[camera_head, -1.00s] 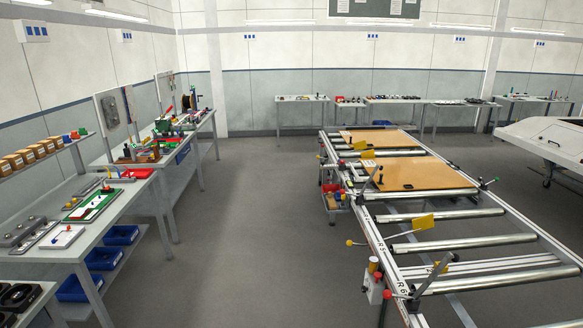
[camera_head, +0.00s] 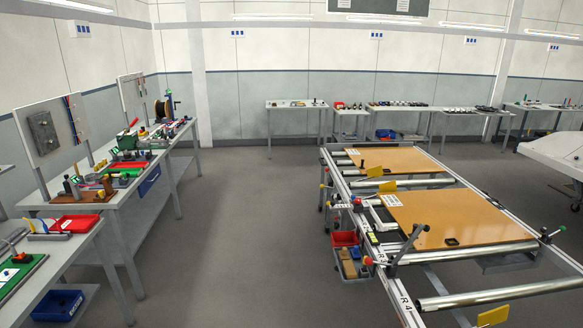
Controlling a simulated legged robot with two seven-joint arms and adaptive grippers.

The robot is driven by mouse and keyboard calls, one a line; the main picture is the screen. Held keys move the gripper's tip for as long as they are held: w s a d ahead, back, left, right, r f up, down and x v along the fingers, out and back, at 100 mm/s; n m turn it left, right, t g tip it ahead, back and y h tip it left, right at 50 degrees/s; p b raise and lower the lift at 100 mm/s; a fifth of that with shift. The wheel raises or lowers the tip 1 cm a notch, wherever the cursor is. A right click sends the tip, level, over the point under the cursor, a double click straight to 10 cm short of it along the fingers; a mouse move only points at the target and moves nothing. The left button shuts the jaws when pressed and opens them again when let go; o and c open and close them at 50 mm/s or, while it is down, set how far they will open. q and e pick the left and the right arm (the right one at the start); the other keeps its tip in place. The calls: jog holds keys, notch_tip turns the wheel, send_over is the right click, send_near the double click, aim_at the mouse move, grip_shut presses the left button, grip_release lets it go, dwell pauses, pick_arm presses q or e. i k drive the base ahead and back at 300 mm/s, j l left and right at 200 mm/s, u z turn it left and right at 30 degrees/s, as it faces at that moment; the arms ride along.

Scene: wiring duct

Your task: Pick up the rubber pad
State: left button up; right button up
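I cannot make out the rubber pad with certainty. A small dark square piece (camera_head: 451,241) lies flat on the front edge area of the nearer orange-brown board (camera_head: 462,212); it is too small to tell whether it is the pad. Neither of my grippers shows in the head view.
A metal roller frame (camera_head: 388,274) carrying the boards stands at right, with clamps and a red bin (camera_head: 344,239) on its left side. Cluttered workbenches (camera_head: 125,208) line the left wall. Tables (camera_head: 292,106) stand at the back. The grey floor (camera_head: 235,230) between is clear.

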aim_at(355, 253)
jog(key=i+z, duration=0.25)
jog(key=i, duration=0.25)
jog(key=i+j+z, duration=0.25)
jog(key=i, duration=0.25)
jog(key=i+j+z, duration=0.25)
jog(key=i, duration=0.25)
